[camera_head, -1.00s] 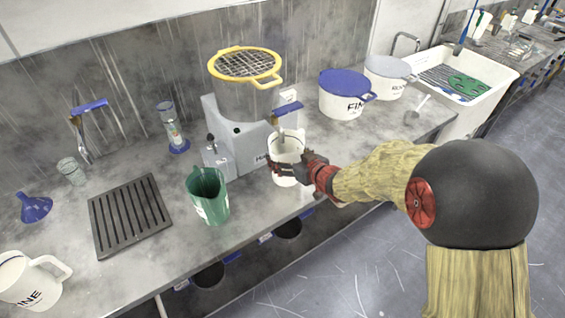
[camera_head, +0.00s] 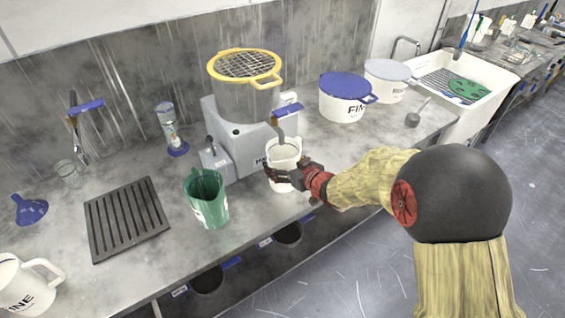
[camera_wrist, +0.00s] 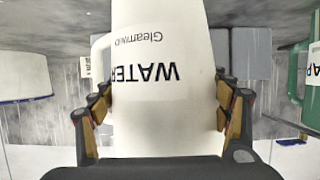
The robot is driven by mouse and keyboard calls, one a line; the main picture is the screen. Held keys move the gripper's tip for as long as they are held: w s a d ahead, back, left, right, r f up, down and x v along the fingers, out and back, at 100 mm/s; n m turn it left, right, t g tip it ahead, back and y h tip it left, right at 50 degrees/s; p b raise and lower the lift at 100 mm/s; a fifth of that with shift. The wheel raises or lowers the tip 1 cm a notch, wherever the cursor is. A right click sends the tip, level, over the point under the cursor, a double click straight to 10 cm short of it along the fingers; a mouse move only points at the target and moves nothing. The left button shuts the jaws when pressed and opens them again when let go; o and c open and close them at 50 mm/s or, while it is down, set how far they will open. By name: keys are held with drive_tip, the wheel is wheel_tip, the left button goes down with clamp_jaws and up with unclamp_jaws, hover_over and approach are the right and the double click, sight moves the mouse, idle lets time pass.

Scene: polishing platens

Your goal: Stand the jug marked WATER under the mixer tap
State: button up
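The white jug marked WATER (camera_wrist: 155,90) fills the middle of the wrist view, its lettering upside down there. In the head view the jug (camera_head: 283,152) stands upright at the front of the grey mixer (camera_head: 237,140). The mixer tap (camera_head: 286,112), with a blue lever, has its spout over the jug's mouth. My gripper (camera_head: 280,177) has a finger on each side of the jug and appears shut on its body; it also shows in the wrist view (camera_wrist: 165,100). I cannot tell whether the jug's base touches the bench.
A green jug (camera_head: 206,198) stands left of the mixer, beside a black slotted drain mat (camera_head: 126,219). A white jug (camera_head: 25,287) is at the front left. A blue-lidded pot (camera_head: 343,98) stands right of the mixer. The bench's front edge runs close below my gripper.

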drive_tip(key=o, duration=0.3)
drive_tip(key=shift+o, duration=0.2)
drive_tip(key=shift+r, duration=0.1)
drive_tip(key=shift+d+r, duration=0.1)
drive_tip(key=shift+r, duration=0.05)
drive_tip(key=s+d+r+m+h+p, duration=0.2)
drive_tip(key=s+d+r+h, duration=0.2)
drive_tip(key=s+d+r, duration=0.5)
drive_tip(key=s+d+r+m+h+p, duration=0.2)
drive_tip(key=s+d+r+h, duration=0.35)
drive_tip(key=d, duration=0.55)
drive_tip(key=s+r+m+g+y, duration=0.1)
drive_tip(key=s+r+g, duration=0.1)
drive_tip(key=s, duration=0.9)
drive_tip(key=s+r+m+g+y, duration=0.1)
drive_tip(key=s+r+g, duration=0.1)
drive_tip(key=s, duration=1)
drive_tip(key=shift+s+a+r+m+g, duration=0.15)
drive_tip(key=shift+s+a+m+g, duration=0.2)
drive_tip(key=shift+g, duration=0.45)
